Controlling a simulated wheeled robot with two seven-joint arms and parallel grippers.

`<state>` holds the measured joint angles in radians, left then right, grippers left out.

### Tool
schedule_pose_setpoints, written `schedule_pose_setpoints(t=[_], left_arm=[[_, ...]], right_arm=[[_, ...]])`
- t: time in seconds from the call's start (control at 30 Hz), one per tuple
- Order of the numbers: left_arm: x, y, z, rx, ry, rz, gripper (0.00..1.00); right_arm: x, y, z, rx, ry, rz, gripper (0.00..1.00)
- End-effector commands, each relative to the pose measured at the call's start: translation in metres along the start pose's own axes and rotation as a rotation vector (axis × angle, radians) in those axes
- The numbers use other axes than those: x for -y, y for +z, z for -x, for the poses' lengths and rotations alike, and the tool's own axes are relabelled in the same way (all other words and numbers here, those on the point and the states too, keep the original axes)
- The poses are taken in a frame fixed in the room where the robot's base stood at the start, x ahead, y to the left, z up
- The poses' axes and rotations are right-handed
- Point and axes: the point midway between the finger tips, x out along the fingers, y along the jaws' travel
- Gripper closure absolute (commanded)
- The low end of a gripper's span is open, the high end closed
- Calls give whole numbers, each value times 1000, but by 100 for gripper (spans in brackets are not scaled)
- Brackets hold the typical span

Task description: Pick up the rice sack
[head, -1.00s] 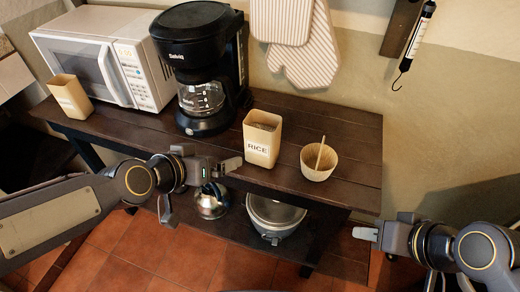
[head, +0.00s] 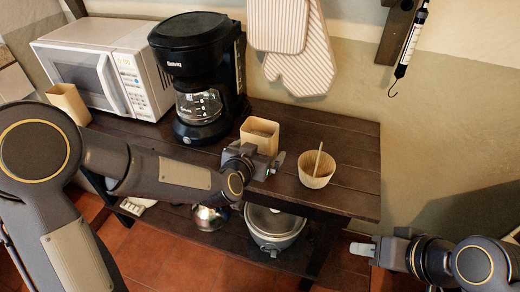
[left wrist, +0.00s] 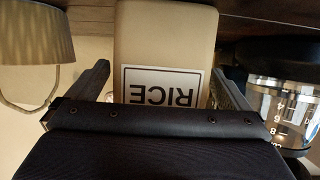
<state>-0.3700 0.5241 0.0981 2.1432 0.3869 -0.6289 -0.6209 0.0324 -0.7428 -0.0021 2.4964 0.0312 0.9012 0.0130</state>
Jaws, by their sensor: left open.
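The rice sack is a beige, box-shaped container (head: 260,133) labelled RICE, upright near the front edge of the wooden shelf. My left gripper (head: 258,165) is in front of it and hides its lower part and label in the head view. In the left wrist view the sack (left wrist: 167,35) appears upside down, between the two spread fingers of my left gripper (left wrist: 165,90). That gripper is open; I cannot tell whether a finger touches the sack. My right gripper (head: 385,270) is open and empty at the lower right, away from the shelf.
A white microwave (head: 95,65) and another beige container (head: 68,103) are farther left. A pot (head: 273,228) sits on the lower shelf.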

Motion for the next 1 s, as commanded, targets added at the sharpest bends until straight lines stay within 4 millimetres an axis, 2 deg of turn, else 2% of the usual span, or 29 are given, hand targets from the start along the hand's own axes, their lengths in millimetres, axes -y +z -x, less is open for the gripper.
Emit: schedule_pose_setpoints(t=[0.1, 0.37, 0.8, 1.0], left_arm=[[0, 0, -11, -1, 0, 1, 0], [0, 0, -12, -1, 0, 0, 1], [0, 0, -12, 0, 0, 1, 59], [0, -2, -12, -4, 0, 1, 59]], right_arm=[[0, 0, 0, 0, 0, 0, 64], [0, 0, 0, 0, 0, 0, 64], [0, 0, 0, 0, 0, 0, 64], [0, 0, 0, 0, 0, 0, 64]])
